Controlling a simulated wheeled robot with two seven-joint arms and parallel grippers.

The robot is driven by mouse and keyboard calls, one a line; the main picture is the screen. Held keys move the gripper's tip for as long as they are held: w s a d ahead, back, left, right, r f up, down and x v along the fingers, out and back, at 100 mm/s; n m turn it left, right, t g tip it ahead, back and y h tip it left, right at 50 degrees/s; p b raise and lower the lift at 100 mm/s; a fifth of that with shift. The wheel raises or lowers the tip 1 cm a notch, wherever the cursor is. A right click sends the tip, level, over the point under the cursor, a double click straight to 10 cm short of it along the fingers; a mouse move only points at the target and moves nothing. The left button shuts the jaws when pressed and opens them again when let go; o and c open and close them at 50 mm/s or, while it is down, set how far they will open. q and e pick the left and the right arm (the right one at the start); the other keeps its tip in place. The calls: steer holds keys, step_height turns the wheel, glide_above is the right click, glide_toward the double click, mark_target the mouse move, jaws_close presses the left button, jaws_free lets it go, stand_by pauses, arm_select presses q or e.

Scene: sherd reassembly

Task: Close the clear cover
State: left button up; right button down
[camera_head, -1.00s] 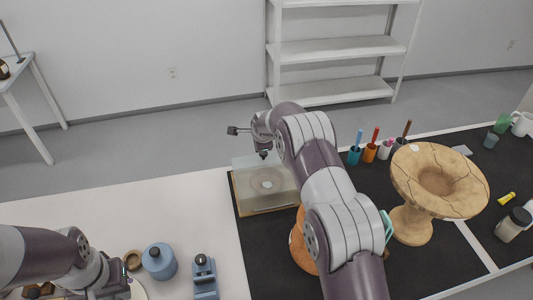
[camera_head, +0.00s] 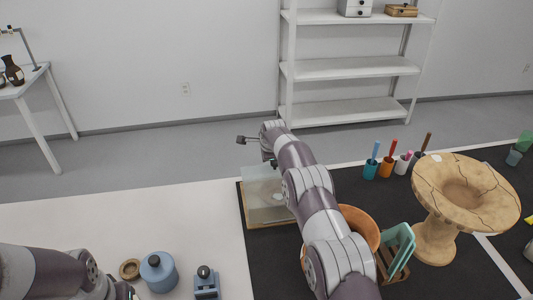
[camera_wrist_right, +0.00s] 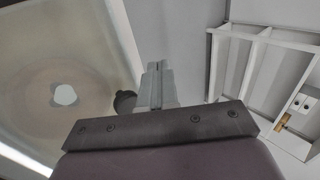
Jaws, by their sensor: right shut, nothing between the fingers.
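The clear cover (camera_head: 262,184) is a see-through box-like piece on a brown wooden base (camera_head: 272,222) at the far left of the black mat. I cannot tell how far open it is. In the right wrist view it fills the left side as a tinted pane (camera_wrist_right: 62,50), with a pale round patch behind it. My right gripper (camera_head: 272,162) is at the cover's far upper edge, its fingers small in the head view. In the wrist view its fingers (camera_wrist_right: 155,80) are shut and empty beside the pane; contact is unclear. My left gripper (camera_head: 122,293) is cut off at the bottom left.
A cracked tan pedestal bowl (camera_head: 463,190), an orange pot (camera_head: 358,224), a green rack (camera_head: 398,246) and several tool cups (camera_head: 387,166) stand right of my right arm. A blue jar (camera_head: 158,271) and a blue device (camera_head: 205,281) stand on the white table.

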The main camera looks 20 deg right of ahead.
stand_by(0.3)
steer(key=d+b+v, duration=0.1)
steer(key=v, duration=1.1)
steer(key=s+f+n+g, duration=0.1)
steer(key=s+n, duration=0.2)
steer(key=s+a+f+n+g, duration=0.1)
steer(key=s+f+n, duration=0.1)
steer(key=s+n, duration=0.1)
steer(key=s+a+f+n, duration=0.1)
steer(key=s+f+n, duration=0.1)
steer(key=s+n, duration=0.2)
steer(key=shift+s+a+f+g, duration=0.2)
steer(key=shift+s+f+g, duration=0.05)
steer(key=shift+s+g, duration=0.15)
steer(key=s+a+r+n+g+p, duration=0.1)
steer(key=s+r+n, duration=0.1)
steer(key=s, duration=0.7)
steer(key=s+a+r+n+g+p, duration=0.1)
steer(key=s+n, duration=0.3)
steer(key=s, duration=0.6)
steer(key=s+a+r+n+g+p, duration=0.1)
steer(key=s+a+r+n+p, duration=0.1)
steer(key=s, duration=0.7)
steer(key=shift+s+a+r+n+y+p, duration=0.15)
steer(key=shift+s+r+n+y+p, duration=0.25)
steer(key=shift+r+n+p, duration=0.35)
